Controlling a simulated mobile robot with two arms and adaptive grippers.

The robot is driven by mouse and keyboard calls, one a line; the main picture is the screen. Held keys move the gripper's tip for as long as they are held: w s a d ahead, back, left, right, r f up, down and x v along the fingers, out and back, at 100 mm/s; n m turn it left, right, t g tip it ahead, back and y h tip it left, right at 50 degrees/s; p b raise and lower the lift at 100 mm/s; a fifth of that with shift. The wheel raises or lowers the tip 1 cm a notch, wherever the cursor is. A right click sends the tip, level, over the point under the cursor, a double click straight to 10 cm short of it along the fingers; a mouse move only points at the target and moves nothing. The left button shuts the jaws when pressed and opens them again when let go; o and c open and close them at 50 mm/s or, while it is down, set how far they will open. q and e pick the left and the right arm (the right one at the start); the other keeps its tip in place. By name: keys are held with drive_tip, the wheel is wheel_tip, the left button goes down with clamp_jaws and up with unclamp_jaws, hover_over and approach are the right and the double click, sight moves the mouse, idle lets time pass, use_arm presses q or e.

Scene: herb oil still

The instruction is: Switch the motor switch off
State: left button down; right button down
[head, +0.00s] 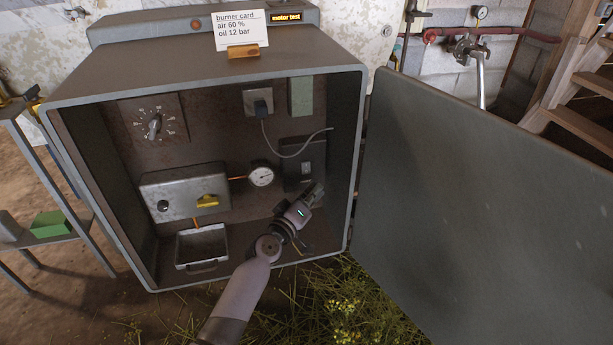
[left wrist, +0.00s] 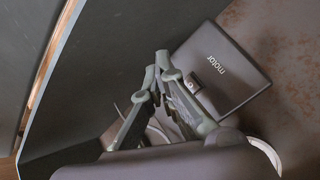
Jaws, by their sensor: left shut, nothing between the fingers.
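The toggle's on or off position is too small to tell. My left gripper (head: 317,190) is shut and empty, just below and in front of the box. Its fingertips (left wrist: 158,68) show left of the toggle in the left wrist view, apart from it. My right gripper is not in view.
The open cabinet (head: 215,75) also holds a dial (head: 154,125), a plug (head: 260,104) with a loose cable, a metal box with a yellow lever (head: 207,201), a gauge (head: 261,176) and a tray (head: 202,247). The open door (head: 480,200) fills the right side. A "motor test" display (head: 286,17) is lit.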

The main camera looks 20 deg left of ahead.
sight(306, 168)
use_arm(q)
drive_tip(key=shift+w+a+f+b, duration=0.15)
drive_tip(key=shift+w+a+b, duration=0.4)
drive_tip(key=shift+w, duration=0.25)
drive_tip(key=shift+w+a+f+b, duration=0.1)
drive_tip(key=shift+w+a+b, duration=0.4)
drive_tip(key=shift+w, duration=0.3)
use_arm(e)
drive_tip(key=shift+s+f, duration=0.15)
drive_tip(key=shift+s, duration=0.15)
use_arm(q)
drive_tip(key=shift+w+a, duration=0.25)
drive_tip(key=shift+w, duration=0.1)
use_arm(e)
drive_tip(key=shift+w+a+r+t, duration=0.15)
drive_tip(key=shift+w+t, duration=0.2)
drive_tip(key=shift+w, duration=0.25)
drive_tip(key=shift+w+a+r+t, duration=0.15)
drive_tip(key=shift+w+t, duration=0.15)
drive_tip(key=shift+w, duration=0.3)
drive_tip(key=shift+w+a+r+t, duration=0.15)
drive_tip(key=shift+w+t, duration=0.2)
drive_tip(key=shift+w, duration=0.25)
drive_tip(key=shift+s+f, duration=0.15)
use_arm(q)
drive_tip(key=shift+b, duration=0.3)
